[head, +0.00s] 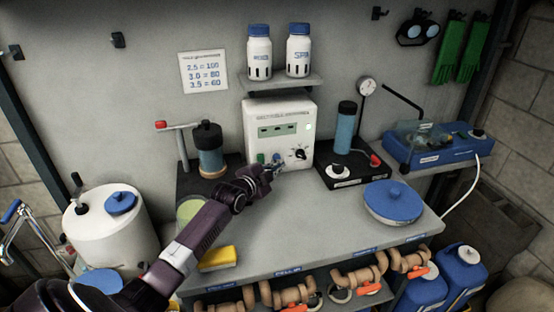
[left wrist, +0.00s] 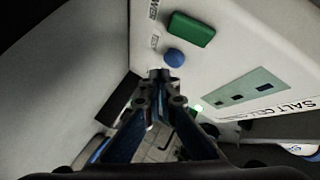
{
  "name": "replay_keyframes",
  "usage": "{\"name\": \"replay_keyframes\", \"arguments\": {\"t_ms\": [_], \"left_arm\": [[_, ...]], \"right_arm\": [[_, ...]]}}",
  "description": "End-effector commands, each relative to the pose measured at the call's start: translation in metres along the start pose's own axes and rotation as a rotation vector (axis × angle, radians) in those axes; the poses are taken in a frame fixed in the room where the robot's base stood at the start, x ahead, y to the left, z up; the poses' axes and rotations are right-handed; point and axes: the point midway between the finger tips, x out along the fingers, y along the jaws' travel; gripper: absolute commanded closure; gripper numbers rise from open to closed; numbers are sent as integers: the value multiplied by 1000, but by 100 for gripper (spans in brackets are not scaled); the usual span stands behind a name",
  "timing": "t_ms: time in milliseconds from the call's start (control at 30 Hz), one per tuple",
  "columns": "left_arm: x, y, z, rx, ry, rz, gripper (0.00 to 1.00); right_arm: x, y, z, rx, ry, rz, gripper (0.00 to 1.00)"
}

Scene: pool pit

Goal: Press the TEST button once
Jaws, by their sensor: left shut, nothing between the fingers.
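The white control box (head: 279,112) stands against the wall at the middle of the bench in the head view. In the left wrist view its front panel (left wrist: 222,62) carries a green rectangular switch (left wrist: 192,30), a round blue button (left wrist: 174,58) and a green display (left wrist: 238,96). A small label beside the blue button is too blurred to read surely. My left gripper (head: 278,167) is shut and empty at the lower front of the box. In the left wrist view its fingertips (left wrist: 165,75) appear just beside the blue button; I cannot tell whether they touch. My right gripper is out of view.
A black knob (head: 300,154) sits right of the tips. A dark pump jar (head: 210,150) stands left of the box, a blue cylinder (head: 345,130) right. A blue-lidded dish (head: 393,202) and yellow sponge (head: 218,258) lie on the bench (head: 310,228). Its front middle is clear.

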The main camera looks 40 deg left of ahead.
Motion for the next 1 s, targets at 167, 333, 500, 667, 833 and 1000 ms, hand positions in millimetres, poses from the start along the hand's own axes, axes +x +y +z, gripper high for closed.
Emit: {"name": "replay_keyframes", "arguments": {"t_ms": [167,333,500,667,833,1000], "left_arm": [[0,0,0,0,0,0,100],[0,0,0,0,0,0,100],[4,-3,3,2,0,-1,100],[6,-5,4,0,0,0,100],[6,-5,4,0,0,0,100],[6,-5,4,0,0,0,100]], "right_arm": [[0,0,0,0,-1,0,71],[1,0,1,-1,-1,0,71],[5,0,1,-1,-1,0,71],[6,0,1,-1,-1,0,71],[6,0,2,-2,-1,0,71],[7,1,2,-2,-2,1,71]]}}
